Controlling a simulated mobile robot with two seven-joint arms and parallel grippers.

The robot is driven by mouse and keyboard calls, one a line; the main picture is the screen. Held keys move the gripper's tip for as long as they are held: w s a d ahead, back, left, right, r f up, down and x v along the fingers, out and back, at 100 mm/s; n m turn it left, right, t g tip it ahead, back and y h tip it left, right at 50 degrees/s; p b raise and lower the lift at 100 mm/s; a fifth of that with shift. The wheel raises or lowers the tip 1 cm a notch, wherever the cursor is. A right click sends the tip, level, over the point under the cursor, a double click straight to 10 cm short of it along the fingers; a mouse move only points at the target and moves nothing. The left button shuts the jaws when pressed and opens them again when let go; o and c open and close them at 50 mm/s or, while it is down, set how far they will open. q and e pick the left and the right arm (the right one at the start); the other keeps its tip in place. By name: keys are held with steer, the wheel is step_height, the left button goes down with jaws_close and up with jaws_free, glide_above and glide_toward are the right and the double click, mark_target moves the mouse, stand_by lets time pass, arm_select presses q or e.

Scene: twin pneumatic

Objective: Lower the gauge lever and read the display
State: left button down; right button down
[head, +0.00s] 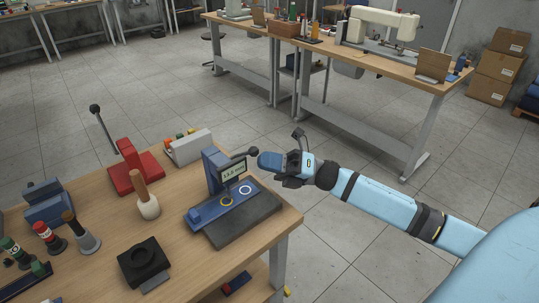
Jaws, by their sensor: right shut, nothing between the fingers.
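The blue gauge (214,178) stands on a dark base plate near the right corner of the wooden workbench. Its display (234,171) faces the front right and shows small dark digits, too small to read surely. The gauge lever (240,156) is a dark arm with a round knob, pointing right from the top of the gauge. My right gripper (262,160) comes in from the right, shut and empty, with its tip right by the lever's knob. I cannot tell whether they touch. My left gripper is not in view.
A red lever press (134,170), a grey box (190,147), a wooden-handled mallet (146,198), a black block (143,262) and several hand tools stand left of the gauge. The workbench (205,270) ends just right of it. Open floor lies beyond.

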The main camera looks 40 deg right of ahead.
steer(key=shift+w+r+m+h+p, duration=0.2)
steer(key=shift+r+m+h+p, duration=0.35)
steer(key=shift+r+m, duration=0.2)
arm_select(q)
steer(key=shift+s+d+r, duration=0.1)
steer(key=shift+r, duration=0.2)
arm_select(e)
steer(key=shift+w+r, duration=0.3)
steer(key=shift+w, duration=0.05)
steer(key=shift+r, duration=0.15)
